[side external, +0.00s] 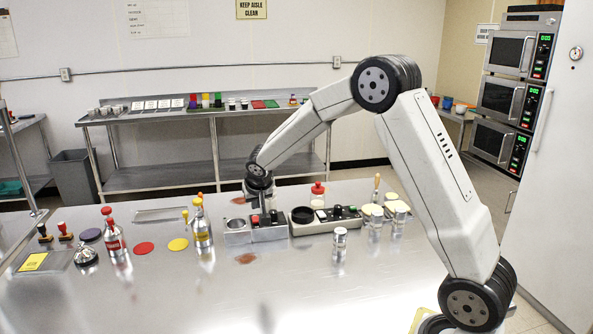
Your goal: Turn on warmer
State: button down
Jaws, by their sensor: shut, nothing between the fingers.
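Two small units with round wells and switches stand side by side mid-table; I cannot tell which one is the warmer. The left unit (270,234) has a silver well (237,226) and a small panel with dark and red controls. My gripper (264,219) points down, shut and empty, over the left unit's panel. It hides part of the panel. I cannot tell whether it touches a switch, or the switch positions.
Red-capped (113,237) and yellow-capped (201,226) bottles and a bell (86,254) stand to the left. A metal canister (339,240) stands in front of the right unit; more canisters (397,214) are to the right. The front of the table is clear.

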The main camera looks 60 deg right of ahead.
jog(key=w+d+m+h, duration=0.1)
jog(key=w+d+m, duration=0.1)
jog(key=w+d, duration=0.2)
jog(key=shift+w+d+r, duration=0.25)
jog(key=shift+d+r, duration=0.1)
jog(key=shift+d, duration=0.4)
jog(key=shift+f, duration=0.15)
send_over(256, 218)
jog(key=s+a, duration=0.1)
notch_tip(256, 218, down, 8)
jog(key=shift+s+a+r, duration=0.1)
jog(key=shift+s+a, duration=0.05)
notch_tip(256, 218, down, 2)
jog(key=shift+s+a+f, duration=0.1)
jog(key=shift+a, duration=0.05)
jog(key=shift+s+a+f, duration=0.1)
jog(key=shift+f, duration=0.75)
